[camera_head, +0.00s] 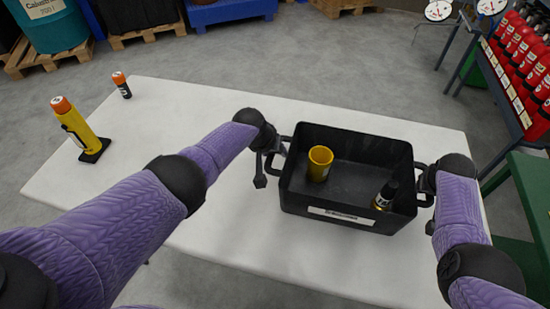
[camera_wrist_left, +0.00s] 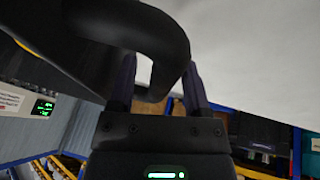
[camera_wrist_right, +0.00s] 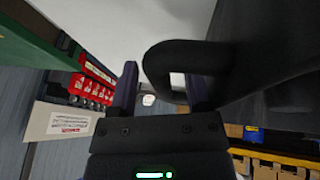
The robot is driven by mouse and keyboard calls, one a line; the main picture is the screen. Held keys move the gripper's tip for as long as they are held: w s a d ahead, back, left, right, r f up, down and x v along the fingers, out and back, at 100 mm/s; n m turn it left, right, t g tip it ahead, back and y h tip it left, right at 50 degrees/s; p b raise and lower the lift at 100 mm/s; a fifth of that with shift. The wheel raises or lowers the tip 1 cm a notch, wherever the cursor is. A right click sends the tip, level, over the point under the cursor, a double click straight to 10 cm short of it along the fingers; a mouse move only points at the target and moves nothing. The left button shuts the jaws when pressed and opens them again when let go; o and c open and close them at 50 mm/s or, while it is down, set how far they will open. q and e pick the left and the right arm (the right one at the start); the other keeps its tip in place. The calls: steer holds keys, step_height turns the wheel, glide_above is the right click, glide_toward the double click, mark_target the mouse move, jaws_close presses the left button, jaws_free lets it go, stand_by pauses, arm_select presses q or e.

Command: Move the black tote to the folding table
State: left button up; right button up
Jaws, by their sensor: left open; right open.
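The black tote (camera_head: 345,205) stands upright on the white folding table (camera_head: 210,215), toward its right side. Inside it are a yellow cup-like container (camera_head: 320,164) at the left and a dark-topped yellow canister (camera_head: 385,194) at the front right. My left gripper (camera_head: 268,165) is open at the tote's left handle; in the left wrist view this handle (camera_wrist_left: 150,45) curves down between the fingers. My right gripper (camera_head: 430,187) is open at the right handle; in the right wrist view that handle's loop (camera_wrist_right: 165,62) reaches between the fingers. The fingers are not closed on either handle.
A yellow extinguisher-like cylinder (camera_head: 77,127) on a black base and a small orange-capped canister (camera_head: 122,86) stand at the table's left. A rack of red extinguishers (camera_head: 520,50) and a green bench (camera_head: 528,215) are close on the right. The table's middle left is bare.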

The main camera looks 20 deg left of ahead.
steer(key=shift+r, duration=0.15)
arm_select(q)
steer(key=v, duration=0.6)
steer(key=shift+s+r, duration=0.15)
steer(key=shift+s, duration=0.1)
arm_select(e)
steer(key=v, duration=1.1)
steer(key=shift+s+a+r, duration=0.15)
steer(key=shift+s+r, duration=0.05)
steer(key=shift+r, duration=0.1)
